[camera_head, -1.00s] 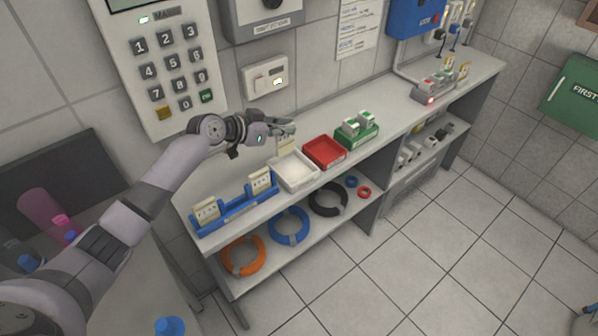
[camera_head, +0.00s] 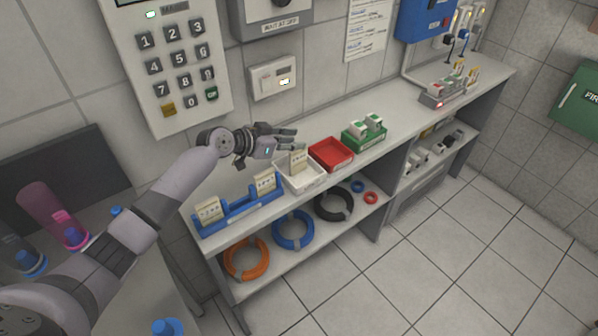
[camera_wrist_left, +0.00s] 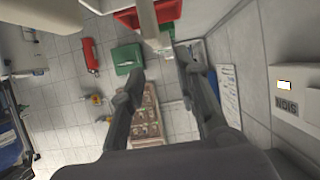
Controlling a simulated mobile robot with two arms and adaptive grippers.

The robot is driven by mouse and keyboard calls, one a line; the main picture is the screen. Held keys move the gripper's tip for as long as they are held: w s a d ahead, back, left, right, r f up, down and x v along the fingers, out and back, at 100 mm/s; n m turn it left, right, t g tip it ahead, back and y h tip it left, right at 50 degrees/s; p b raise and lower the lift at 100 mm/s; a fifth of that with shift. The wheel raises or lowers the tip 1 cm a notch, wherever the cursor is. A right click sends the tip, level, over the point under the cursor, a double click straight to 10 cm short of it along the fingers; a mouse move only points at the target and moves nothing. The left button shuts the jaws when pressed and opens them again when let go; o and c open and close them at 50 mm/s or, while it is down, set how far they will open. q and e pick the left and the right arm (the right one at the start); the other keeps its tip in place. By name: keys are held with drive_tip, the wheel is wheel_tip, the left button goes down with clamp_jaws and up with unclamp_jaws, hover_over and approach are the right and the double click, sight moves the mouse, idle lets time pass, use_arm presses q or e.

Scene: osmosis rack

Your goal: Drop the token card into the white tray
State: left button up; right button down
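The token card (camera_head: 297,161) is a cream card with dark marks, standing upright just below my left gripper, at the white tray (camera_head: 306,185). Its lower edge appears to be within the tray rim; whether it touches the bottom is unclear. My left gripper (camera_head: 290,138) is over the tray's back side. In the left wrist view its fingers (camera_wrist_left: 160,76) are apart with a clear gap, and a pale upright strip, probably the card (camera_wrist_left: 147,22), shows beyond the tips. My right gripper is not in view.
A blue rack (camera_head: 240,212) with two cream cards stands left of the white tray. A red tray (camera_head: 331,155) and a green holder (camera_head: 364,134) stand to its right. Cable coils lie on the lower shelf. A keypad panel (camera_head: 178,65) is on the wall behind.

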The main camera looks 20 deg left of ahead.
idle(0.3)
use_arm(q)
drive_tip(key=v, duration=1.2)
drive_tip(key=shift+f, duration=0.1)
